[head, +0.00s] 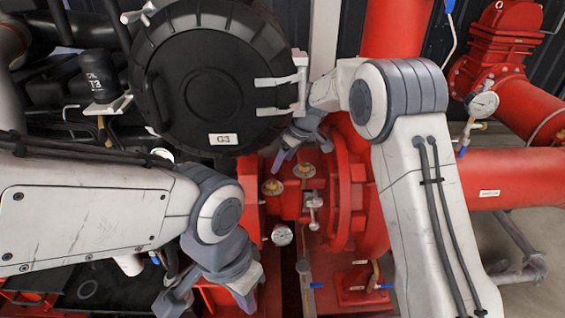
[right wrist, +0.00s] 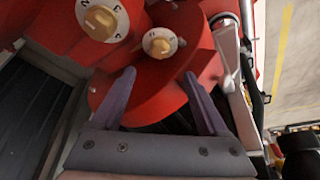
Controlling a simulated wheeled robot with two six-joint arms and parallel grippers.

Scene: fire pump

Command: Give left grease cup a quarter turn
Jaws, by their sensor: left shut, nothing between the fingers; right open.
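Two brass grease cups sit on the red pump casing in the head view. The left grease cup (head: 272,187) is lower and left; the right one (head: 304,171) is just up and to its right. My right gripper (head: 299,155) is open just above them, seemingly empty. In the right wrist view, its spread fingers (right wrist: 160,73) point at a brass knob on a white marked dial (right wrist: 160,43); a larger knob (right wrist: 100,21) is at upper left. I cannot tell which is the left cup there. My left gripper (head: 207,298) is shut and empty, low and left of the cups.
A round black cover marked G3 (head: 208,75) stands above the cups. A small lever (head: 314,203) and a gauge (head: 282,235) sit just below them. A red flange (head: 345,195) and pipe (head: 480,178) are at right. Concrete floor shows at far right.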

